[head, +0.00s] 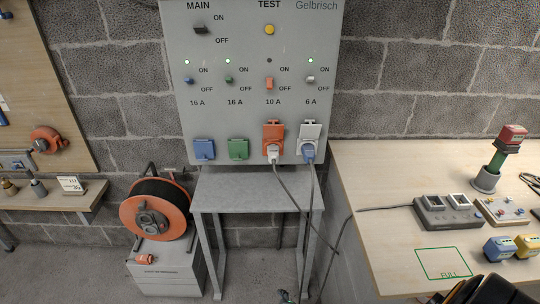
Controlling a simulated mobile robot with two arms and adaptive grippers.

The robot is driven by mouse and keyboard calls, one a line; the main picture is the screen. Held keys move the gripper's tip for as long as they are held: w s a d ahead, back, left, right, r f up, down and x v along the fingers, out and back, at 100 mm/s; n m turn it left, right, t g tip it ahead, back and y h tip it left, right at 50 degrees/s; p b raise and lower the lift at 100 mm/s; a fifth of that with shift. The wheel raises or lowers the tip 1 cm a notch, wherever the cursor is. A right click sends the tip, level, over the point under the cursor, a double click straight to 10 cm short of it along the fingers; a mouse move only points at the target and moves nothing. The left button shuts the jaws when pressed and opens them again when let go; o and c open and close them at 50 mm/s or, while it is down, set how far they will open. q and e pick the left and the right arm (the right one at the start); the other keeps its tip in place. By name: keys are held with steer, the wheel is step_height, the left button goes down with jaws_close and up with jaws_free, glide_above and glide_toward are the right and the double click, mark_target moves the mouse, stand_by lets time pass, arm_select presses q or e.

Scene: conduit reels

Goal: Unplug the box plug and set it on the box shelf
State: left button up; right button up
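A grey switch box (250,50) hangs on the block wall. A pale plug (273,154) sits in its orange socket (273,132). A blue plug (308,151) sits in the white-flapped socket (311,131) to the right. A dark cable hangs from each. I cannot tell which is the box plug. Under the box is a grey shelf (240,190) on legs, its top bare. A black part of my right gripper (482,290) shows at the bottom right, over the bench edge, far from both plugs. Its fingers are cut off, so its opening is unclear. My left gripper is out of view.
An orange cable reel (155,217) stands on a grey case (165,273) left of the shelf, with an orange connector (145,259) on the case. The right bench (380,180) holds a grey device (448,214), blocks and a green-outlined area. Cables hang before the shelf.

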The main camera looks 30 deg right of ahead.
steer(key=w+d+r+n+t+h, duration=0.2)
steer(key=w+d+r+t, duration=0.1)
steer(key=w+r, duration=0.65)
steer(key=n+t+h+b, duration=0.1)
steer(key=t+h, duration=0.3)
steer(key=h, duration=0.1)
glide_toward(273, 155)
steer(key=w+d+f, duration=0.2)
steer(key=shift+w, duration=0.3)
steer(key=b+x, duration=0.2)
steer(key=x, duration=0.5)
steer(key=shift+w+d+b, duration=0.1)
steer(key=shift+w+b, duration=0.15)
steer(key=shift+b, duration=0.05)
steer(key=shift+w+d+r+t+b, duration=0.1)
steer(key=shift+w+d+t+b, duration=0.25)
steer(key=shift+w, duration=0.3)
